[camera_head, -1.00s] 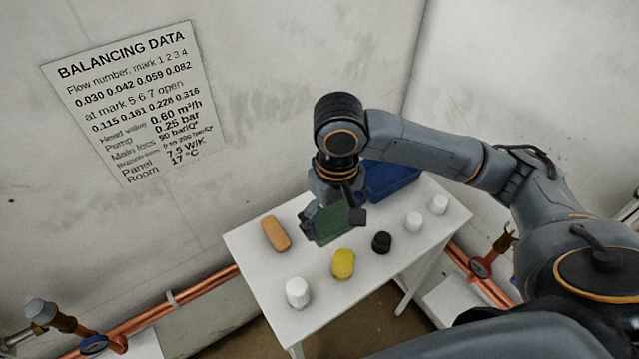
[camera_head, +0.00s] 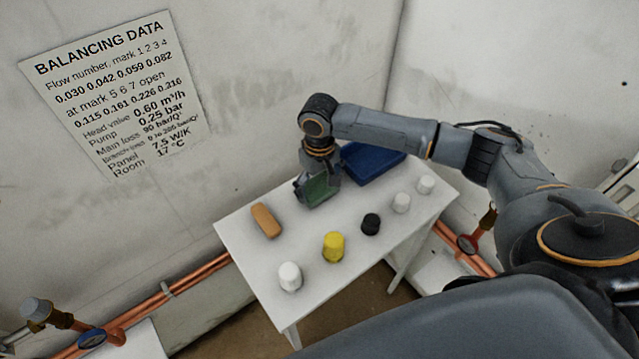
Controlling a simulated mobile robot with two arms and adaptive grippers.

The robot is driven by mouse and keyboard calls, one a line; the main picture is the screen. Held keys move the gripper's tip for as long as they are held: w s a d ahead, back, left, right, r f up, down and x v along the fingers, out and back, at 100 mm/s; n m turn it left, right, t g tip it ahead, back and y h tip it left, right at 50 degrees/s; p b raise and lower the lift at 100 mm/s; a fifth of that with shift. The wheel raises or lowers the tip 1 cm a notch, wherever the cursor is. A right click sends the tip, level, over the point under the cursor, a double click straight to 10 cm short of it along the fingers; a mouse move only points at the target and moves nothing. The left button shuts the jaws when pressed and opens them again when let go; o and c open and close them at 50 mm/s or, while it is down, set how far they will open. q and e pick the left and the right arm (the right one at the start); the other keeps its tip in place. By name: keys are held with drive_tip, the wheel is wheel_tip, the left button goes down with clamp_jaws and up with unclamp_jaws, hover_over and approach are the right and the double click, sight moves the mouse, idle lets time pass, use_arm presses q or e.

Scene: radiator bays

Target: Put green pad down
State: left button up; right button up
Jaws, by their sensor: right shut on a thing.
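The green pad (camera_head: 318,189) is a flat green piece held in my right gripper (camera_head: 316,186). The gripper points down and is shut on the pad, low over the back part of the white table (camera_head: 282,300). I cannot tell whether the pad's lower edge touches the table top. The pad lies between an orange block (camera_head: 266,220) on its left and a blue box (camera_head: 374,164) on its right. My left gripper is not in view.
Along the table's front stand a white cap (camera_head: 289,277), a yellow cap (camera_head: 333,246), a black cap (camera_head: 370,224) and two more white caps (camera_head: 401,202). Copper pipes (camera_head: 190,277) run along the wall. Bare table shows between the pad and the front row.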

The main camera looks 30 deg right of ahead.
sight(319, 187)
drive_tip(key=shift+f, duration=0.2)
drive_tip(key=shift+f, duration=0.15)
drive_tip(key=o, duration=0.8)
wheel_tip(319, 187, up, 12)
drive_tip(key=b, duration=0.1)
drive_tip(key=shift+r, duration=0.2)
